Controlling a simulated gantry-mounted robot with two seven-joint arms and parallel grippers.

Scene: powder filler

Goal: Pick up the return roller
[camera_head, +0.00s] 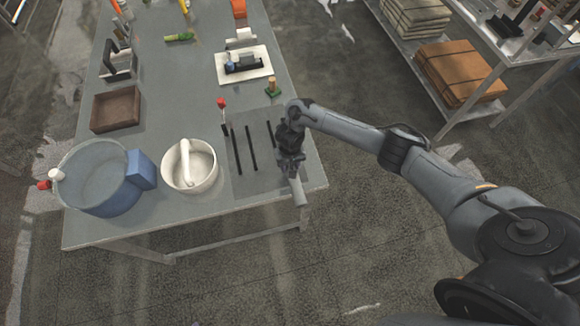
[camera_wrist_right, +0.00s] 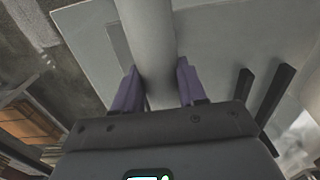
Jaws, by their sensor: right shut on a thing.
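The return roller (camera_head: 299,190) is a pale grey cylinder near the front right corner of the table. My right gripper (camera_head: 291,168) is shut on it, with the arm reaching in from the right. In the right wrist view the roller (camera_wrist_right: 150,40) runs between the two purple fingers (camera_wrist_right: 157,84). Its other end is hidden by the gripper in the head view. I cannot tell whether it still touches the table. My left gripper is not in view.
Several black bars (camera_head: 237,152) lie on a darker mat left of my right gripper. A white bowl (camera_head: 190,178) and a blue pot (camera_head: 95,180) stand at the front left. A brown tray (camera_head: 116,107) and a white board (camera_head: 244,66) lie farther back. Shelves (camera_head: 500,45) stand at the right.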

